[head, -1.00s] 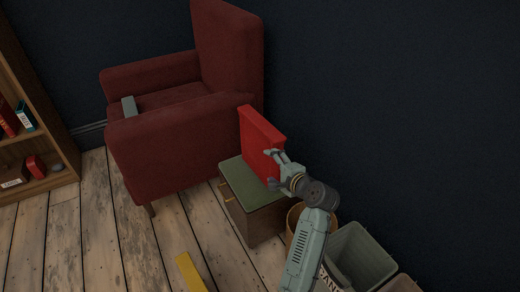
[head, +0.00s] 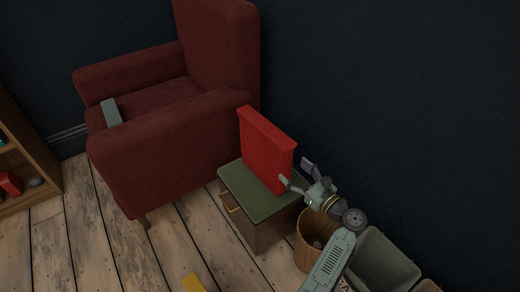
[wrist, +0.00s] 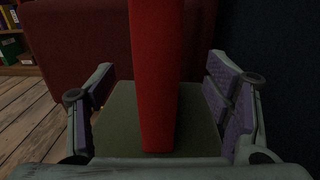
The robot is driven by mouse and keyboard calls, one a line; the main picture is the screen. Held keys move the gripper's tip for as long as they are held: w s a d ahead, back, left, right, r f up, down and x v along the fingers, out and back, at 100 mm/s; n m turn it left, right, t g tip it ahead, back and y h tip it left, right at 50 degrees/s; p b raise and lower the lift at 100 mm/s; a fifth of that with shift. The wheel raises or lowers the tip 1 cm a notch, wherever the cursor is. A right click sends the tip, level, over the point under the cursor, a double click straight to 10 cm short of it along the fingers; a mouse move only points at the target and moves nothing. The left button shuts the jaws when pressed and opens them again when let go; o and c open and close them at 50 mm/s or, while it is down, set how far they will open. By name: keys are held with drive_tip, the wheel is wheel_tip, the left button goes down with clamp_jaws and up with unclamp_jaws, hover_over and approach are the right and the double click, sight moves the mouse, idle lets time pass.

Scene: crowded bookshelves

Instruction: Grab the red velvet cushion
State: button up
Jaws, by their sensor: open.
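The red velvet cushion (head: 265,150) stands upright on the green top of a small cabinet (head: 245,188), beside the red armchair. In the wrist view the cushion (wrist: 157,80) shows edge-on as a tall red slab between my fingers. My gripper (head: 297,172) is open at the cushion's right side in the head view. In the wrist view its two purple-padded fingers (wrist: 165,92) are spread wide, with a gap on each side of the cushion. No contact shows. The cushion's top is cut off in the wrist view.
The red armchair (head: 165,150) with a grey object (head: 111,112) on its seat stands left of the cabinet. A round wooden bin (head: 309,243) and a grey-green bin (head: 383,262) stand below my gripper. The dark wall (head: 400,100) is close on the right.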

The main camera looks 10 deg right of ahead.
sight(264, 153)
drive_tip(key=x, duration=0.9)
drive_tip(key=shift+a+f, duration=0.1)
drive_tip(key=shift+a, duration=0.05)
drive_tip(key=shift+c, duration=0.2)
drive_tip(key=c, duration=1.2)
drive_tip(key=shift+c, duration=0.4)
